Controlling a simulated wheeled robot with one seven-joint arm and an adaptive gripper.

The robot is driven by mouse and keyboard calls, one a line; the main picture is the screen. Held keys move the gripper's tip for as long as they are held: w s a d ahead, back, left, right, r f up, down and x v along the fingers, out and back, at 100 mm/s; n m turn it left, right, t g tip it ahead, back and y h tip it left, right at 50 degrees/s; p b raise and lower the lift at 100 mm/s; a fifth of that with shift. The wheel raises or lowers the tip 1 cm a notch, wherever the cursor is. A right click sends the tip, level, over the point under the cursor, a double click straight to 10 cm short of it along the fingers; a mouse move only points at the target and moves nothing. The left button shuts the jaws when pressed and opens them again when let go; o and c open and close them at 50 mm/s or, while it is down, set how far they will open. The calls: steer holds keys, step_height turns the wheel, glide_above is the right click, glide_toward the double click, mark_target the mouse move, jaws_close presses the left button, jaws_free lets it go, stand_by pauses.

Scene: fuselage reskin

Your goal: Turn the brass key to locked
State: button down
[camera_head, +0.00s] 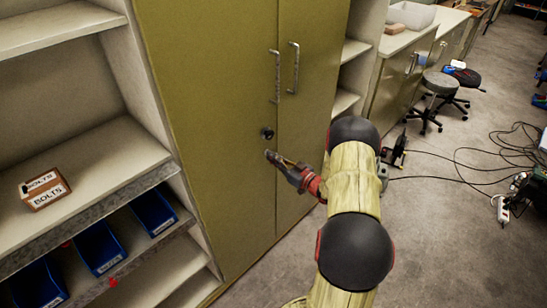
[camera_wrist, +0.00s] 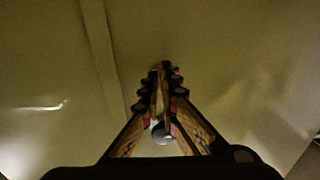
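The dark round lock (camera_head: 267,133) is on the left door of the olive cabinet (camera_head: 222,105), below and left of the two door handles. It is too small to make out a brass key or which way it is turned. My gripper (camera_head: 269,154) is in front of the door, just below the lock in the head view. In the wrist view my gripper (camera_wrist: 163,72) has its fingers drawn together, with almost no gap at the tips. I see no key clearly held between them. A small round grey thing (camera_wrist: 161,132) shows between the finger bases; I cannot tell what it is.
Two metal handles (camera_head: 284,75) stand out from the doors above the lock. Open shelves with a bolts box (camera_head: 44,189) and blue bins (camera_head: 153,212) are at left. A stool (camera_head: 438,84) and loose cables (camera_head: 470,158) are on the floor at right.

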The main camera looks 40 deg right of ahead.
steer(key=shift+f, duration=0.1)
steer(key=c, duration=2.1)
jaws_free()
steer(key=shift+c, duration=0.2)
steer(key=shift+o, duration=0.3)
steer(key=s+d, duration=0.1)
steer(key=s, duration=1.1)
